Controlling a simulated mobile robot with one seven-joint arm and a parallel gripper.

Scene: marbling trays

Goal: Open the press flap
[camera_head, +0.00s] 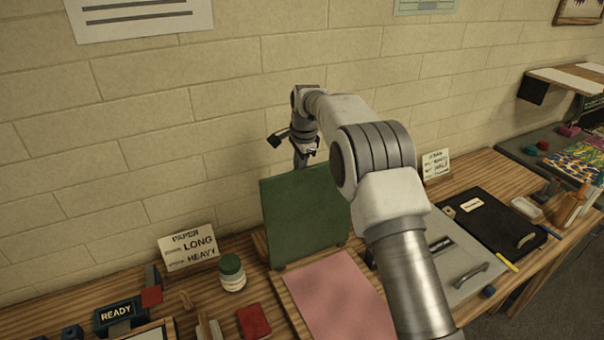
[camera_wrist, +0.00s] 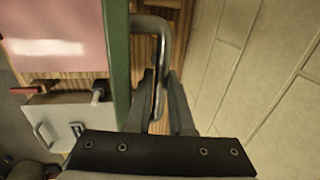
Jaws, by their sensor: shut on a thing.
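The press flap is a green board (camera_head: 302,215) that stands nearly upright at the back of a pink bed (camera_head: 335,295). In the wrist view the flap (camera_wrist: 118,60) shows edge-on, with a bent metal handle (camera_wrist: 150,24) on its face away from the pink bed (camera_wrist: 55,35). My gripper (camera_wrist: 160,98) is shut on this handle. In the head view my gripper (camera_head: 304,160) is behind the flap's upper edge; its fingertips and the handle are hidden there.
A paper sign (camera_head: 188,248) and a green-lidded jar (camera_head: 232,273) stand left of the flap. A grey panel with a handle (camera_head: 470,275) and a black panel (camera_head: 492,230) lie to the right. The block wall (camera_head: 150,130) is close behind my gripper.

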